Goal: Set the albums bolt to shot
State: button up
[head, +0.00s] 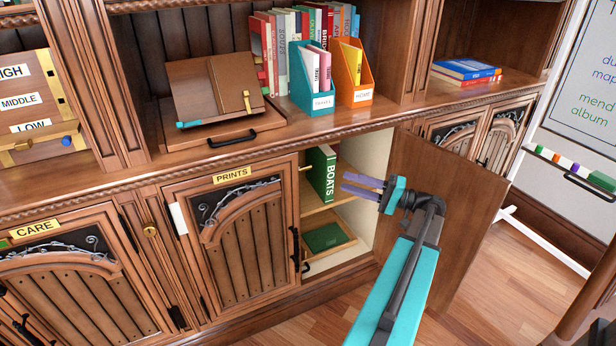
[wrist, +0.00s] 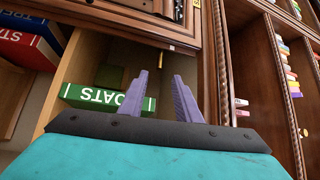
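No label reading albums is legible, and I cannot pick out the albums bolt for sure. An open cupboard to the right of the prints door (head: 240,235) has its door (head: 455,215) swung out to the right. A small brass piece (head: 305,168) sits at the cupboard's upper left edge; I cannot tell if it is part of a bolt. My gripper (head: 348,184) is in front of the open cupboard, its purple fingers apart and empty. In the wrist view the gripper (wrist: 160,76) points into the cupboard, beside a green book (wrist: 110,98).
The green BOATS book (head: 322,172) stands on the cupboard's shelf, with another green book (head: 325,237) lying below. Above, the counter holds a book stand (head: 215,90), a teal file box (head: 318,98) and an orange one (head: 355,90). Open floor (head: 500,270) lies at right.

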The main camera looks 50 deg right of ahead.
dwell(0.4)
jog(key=b+x, duration=0.2)
jog(key=x, duration=1.1)
jog(key=shift+w, duration=0.25)
grip_shut()
